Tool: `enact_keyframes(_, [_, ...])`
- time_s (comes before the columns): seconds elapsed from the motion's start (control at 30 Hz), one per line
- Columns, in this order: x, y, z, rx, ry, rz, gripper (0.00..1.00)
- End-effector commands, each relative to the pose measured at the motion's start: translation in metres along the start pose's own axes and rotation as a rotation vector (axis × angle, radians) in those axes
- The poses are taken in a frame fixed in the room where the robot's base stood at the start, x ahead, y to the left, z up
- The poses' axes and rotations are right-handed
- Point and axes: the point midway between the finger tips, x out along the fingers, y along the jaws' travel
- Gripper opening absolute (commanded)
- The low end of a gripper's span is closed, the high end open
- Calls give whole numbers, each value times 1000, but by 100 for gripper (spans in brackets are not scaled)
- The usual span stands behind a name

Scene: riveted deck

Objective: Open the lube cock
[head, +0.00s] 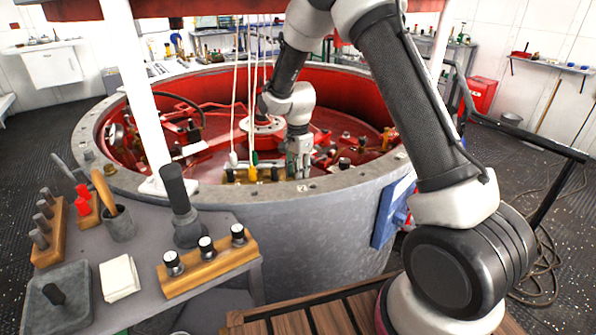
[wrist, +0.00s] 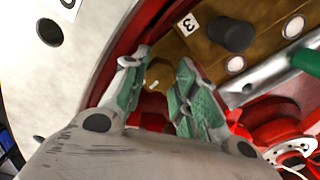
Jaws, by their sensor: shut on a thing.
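My gripper (head: 298,172) reaches down inside the near rim of the large round red-lined tub. In the wrist view my gripper (wrist: 160,68) has its two green-padded fingers on either side of a brass-coloured fitting (wrist: 166,76), which looks like the lube cock. The fingers are shut on it. Its lower part is hidden by the fingers and the wrist. In the head view the fitting is hidden behind the gripper, and I cannot tell which way its handle points.
A brass plate (wrist: 265,22) with a dark knob (wrist: 232,34) and a label "3" lies just beyond the fingers. A green handle (wrist: 306,60) is to the right. The tub's pale rim (head: 345,182) is close to the gripper. White cords with coloured handles (head: 253,172) hang at its left.

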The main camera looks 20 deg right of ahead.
Motion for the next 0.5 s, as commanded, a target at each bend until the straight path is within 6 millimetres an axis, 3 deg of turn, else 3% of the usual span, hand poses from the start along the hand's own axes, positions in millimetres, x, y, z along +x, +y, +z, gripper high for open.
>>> enact_keyframes(0.5, [0,0,0,-437,0,-1,4])
